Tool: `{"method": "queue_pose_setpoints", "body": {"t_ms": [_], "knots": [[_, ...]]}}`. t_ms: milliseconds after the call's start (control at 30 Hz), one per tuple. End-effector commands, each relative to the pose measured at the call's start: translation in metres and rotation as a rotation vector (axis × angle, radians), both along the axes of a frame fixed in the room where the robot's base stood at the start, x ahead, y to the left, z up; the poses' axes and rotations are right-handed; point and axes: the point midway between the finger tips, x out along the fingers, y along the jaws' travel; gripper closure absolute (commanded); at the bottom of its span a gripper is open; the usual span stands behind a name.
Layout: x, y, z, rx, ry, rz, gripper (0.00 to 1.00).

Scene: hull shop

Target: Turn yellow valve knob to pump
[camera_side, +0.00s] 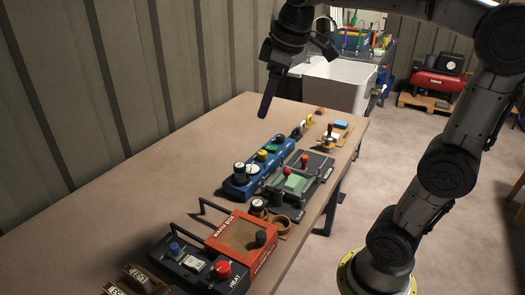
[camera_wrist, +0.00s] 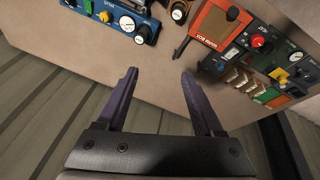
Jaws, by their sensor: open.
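A long blue unit (camera_side: 240,184) stands on the bench in the side view. A yellow knob (camera_side: 262,155) sits on its top, between a dark knob with a white top and other small parts. In the wrist view the blue unit (camera_wrist: 118,31) is at the upper left, with the yellow knob (camera_wrist: 105,16) beside a white round dial (camera_wrist: 127,23). The knob's pointing direction and any lettering are too small to read. My gripper (camera_side: 266,110) is above the bench, apart from the unit. In the wrist view my gripper (camera_wrist: 160,73) is open and empty.
An orange-red warming box (camera_side: 267,254) and a dark heat panel (camera_side: 198,265) stand nearer the camera. A grey fixture with a red-topped lever (camera_side: 287,172) stands right of the blue unit. The bench (camera_side: 140,185) is clear on the wall side.

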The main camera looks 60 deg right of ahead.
Motion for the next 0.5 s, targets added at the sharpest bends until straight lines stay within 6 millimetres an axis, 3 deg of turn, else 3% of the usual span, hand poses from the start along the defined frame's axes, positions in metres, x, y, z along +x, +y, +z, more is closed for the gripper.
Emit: {"method": "queue_pose_setpoints", "body": {"t_ms": [100, 267, 500], "knots": [[0.042, -0.031, -0.003, -0.006, 0.059, -0.008, 0.31], [0.089, -0.077, -0.022, -0.002, 0.132, -0.027, 0.31], [0.137, -0.156, -0.082, 0.038, 0.239, -0.108, 0.31]]}}
